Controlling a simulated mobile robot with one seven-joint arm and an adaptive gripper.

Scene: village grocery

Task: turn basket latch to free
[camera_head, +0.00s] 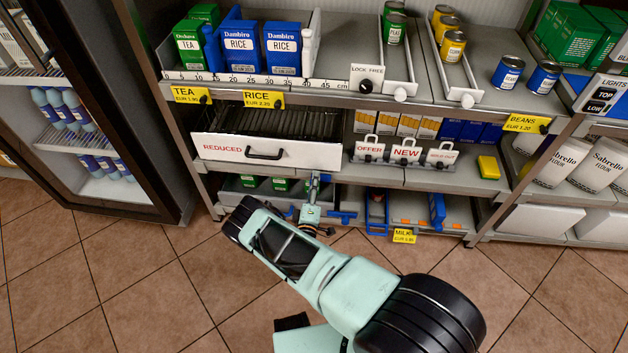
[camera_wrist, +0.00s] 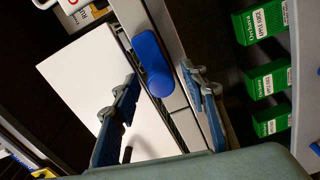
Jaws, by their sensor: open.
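My gripper (camera_head: 313,184) reaches in at the lower shelf, below the white drawer. In the wrist view my gripper (camera_wrist: 160,85) is open, one finger on each side of a blue rounded piece (camera_wrist: 152,62) on a pale rail. This piece looks like a latch handle, but no label shows on it. It appears between the fingertips, with gaps on both sides; I cannot tell its depth relative to them. In the head view my arm and gripper hide this spot. A "LOCK FREE" label (camera_head: 367,70) with a black knob (camera_head: 366,87) is on the top shelf front.
The white "REDUCED" drawer (camera_head: 225,150) is just above my gripper. Green boxes (camera_wrist: 267,80) stand to the right in the wrist view. A blue carton-like object (camera_head: 376,210) and a milk price tag (camera_head: 404,236) are right of my gripper. The tiled floor (camera_head: 130,270) is clear.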

